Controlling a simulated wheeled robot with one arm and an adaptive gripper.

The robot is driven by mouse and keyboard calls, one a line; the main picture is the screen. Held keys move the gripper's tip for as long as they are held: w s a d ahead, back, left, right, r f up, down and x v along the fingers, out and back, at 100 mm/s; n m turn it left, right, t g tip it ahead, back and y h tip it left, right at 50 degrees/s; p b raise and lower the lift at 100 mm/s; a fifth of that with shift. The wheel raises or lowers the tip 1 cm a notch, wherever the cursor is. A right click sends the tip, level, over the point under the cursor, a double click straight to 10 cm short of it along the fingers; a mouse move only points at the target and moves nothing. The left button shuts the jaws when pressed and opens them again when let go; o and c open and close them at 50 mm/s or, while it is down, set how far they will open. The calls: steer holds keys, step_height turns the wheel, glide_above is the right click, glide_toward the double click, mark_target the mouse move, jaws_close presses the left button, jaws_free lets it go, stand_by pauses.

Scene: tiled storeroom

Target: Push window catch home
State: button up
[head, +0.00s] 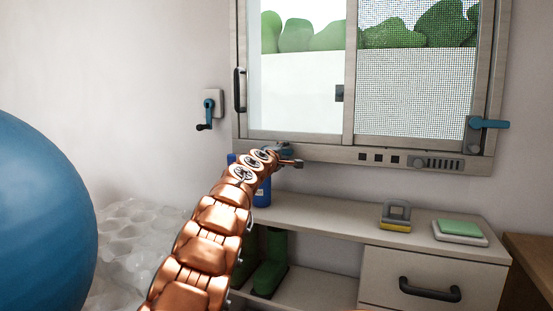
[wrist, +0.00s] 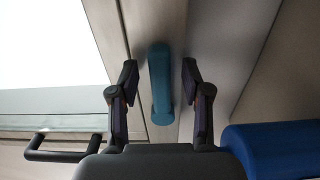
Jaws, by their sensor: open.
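A teal catch lever (wrist: 160,85) lies between the fingers of my gripper (wrist: 158,85) in the wrist view, against the pale window frame. My gripper is open, one finger on each side of the lever, with a visible gap to both. In the head view my gripper (head: 294,162) is at the lower left of the window (head: 300,149), by the sill. It largely hides the lever there. Another teal lever (head: 488,123) sits on the right side of the window frame, lying level.
A blue cylinder (wrist: 270,145) stands close to my gripper. A black window handle (head: 239,90) and a wall crank (head: 208,108) are at the left. A big blue ball (head: 40,215) is at the left.

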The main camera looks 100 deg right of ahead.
steer(key=shift+w+a+r, duration=0.3)
steer(key=shift+a+r, duration=0.1)
steer(key=shift+a, duration=0.3)
steer(key=shift+w+a+f, duration=0.4)
steer(key=shift+w+a, duration=0.1)
steer(key=shift+a, duration=0.05)
steer(key=shift+w+a+r, duration=0.25)
steer(key=shift+a+r, duration=0.25)
steer(key=shift+a, duration=0.25)
glide_toward(285, 150)
steer(key=shift+w+a+f, duration=0.65)
steer(key=shift+w+a, duration=0.15)
steer(key=shift+a, duration=0.3)
stand_by(0.4)
